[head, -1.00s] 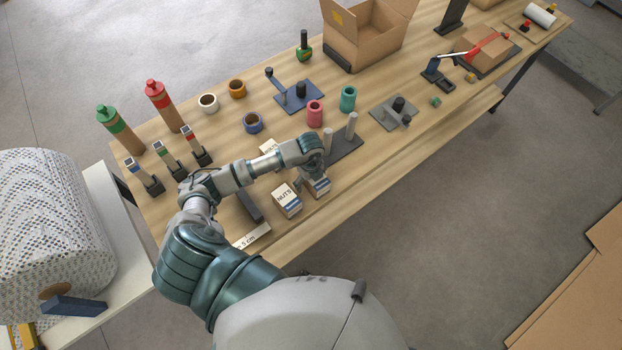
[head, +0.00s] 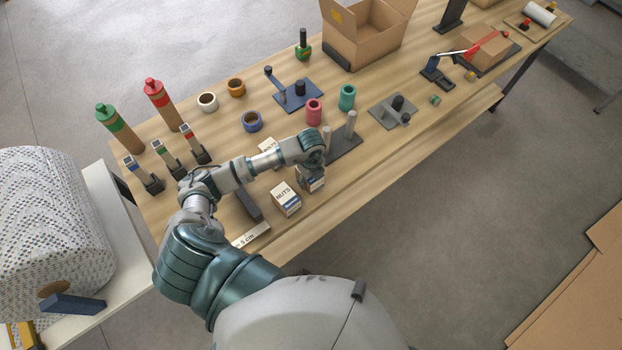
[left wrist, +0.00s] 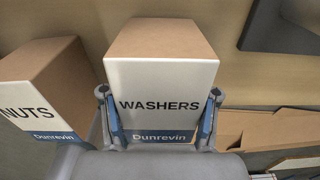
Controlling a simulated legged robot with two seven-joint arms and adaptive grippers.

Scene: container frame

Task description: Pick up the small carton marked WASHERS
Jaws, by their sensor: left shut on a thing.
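The small WASHERS carton (left wrist: 160,80) fills the middle of the left wrist view, brown with a white label and a blue Dunrevin band. My left gripper (left wrist: 160,125) is shut on it, one finger on each side. In the head view the carton (head: 313,184) is partly hidden under my left gripper (head: 310,172). The NUTS carton (head: 286,198) stands to its left, apart from it, and also shows at the left of the left wrist view (left wrist: 45,90). My right gripper is not in view.
A third small carton (head: 268,152) stands behind my left arm. A dark plate with grey pegs (head: 345,145) is close behind and right of the gripper. Coloured rings and an open cardboard box (head: 365,40) stand farther back.

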